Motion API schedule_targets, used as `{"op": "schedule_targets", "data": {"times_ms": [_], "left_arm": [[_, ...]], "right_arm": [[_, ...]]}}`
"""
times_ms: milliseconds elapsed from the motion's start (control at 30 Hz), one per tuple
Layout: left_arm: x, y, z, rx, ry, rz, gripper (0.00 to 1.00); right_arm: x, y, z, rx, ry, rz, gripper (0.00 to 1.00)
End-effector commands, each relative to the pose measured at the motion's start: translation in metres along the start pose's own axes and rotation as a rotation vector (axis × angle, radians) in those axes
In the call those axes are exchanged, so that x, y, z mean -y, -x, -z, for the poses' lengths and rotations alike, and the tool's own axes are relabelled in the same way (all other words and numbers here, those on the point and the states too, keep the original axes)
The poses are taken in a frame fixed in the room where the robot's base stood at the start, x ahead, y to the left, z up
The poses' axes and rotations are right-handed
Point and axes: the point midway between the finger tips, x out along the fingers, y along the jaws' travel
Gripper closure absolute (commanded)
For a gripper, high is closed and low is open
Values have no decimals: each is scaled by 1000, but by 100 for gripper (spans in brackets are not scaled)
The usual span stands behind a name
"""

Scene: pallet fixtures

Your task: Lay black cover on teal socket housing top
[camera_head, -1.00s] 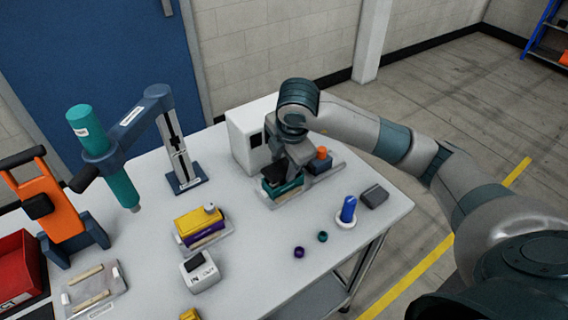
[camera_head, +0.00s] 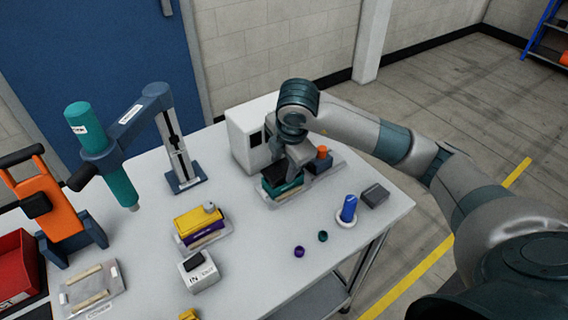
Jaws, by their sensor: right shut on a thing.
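The teal socket housing (camera_head: 284,191) sits on a pale pallet fixture at the back right of the table. My right gripper (camera_head: 284,172) points down directly above it and is shut on the black cover (camera_head: 270,181). The cover shows only as a dark strip at the top of the housing, mostly hidden by the gripper. It is at or very near the housing top; I cannot tell whether it touches all round. My left gripper is not in view.
A dark block with an orange knob (camera_head: 322,155) stands close right of the housing. A white box (camera_head: 244,140) stands behind it. A blue cylinder (camera_head: 349,207), a dark grey block (camera_head: 374,195) and small rings lie to the right. A yellow-topped purple housing (camera_head: 200,226) stands left.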

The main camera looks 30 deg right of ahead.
Motion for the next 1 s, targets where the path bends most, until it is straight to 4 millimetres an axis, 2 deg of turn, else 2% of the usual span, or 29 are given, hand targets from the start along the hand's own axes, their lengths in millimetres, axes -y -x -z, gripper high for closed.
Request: {"op": "schedule_targets", "data": {"times_ms": [800,833,900,1000], "left_arm": [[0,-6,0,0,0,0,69],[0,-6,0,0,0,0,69],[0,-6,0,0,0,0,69],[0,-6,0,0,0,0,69]], "right_arm": [[2,-5,0,0,0,0,84],[2,-5,0,0,0,0,52],[2,-5,0,0,0,0,37],[2,-5,0,0,0,0,37]]}}
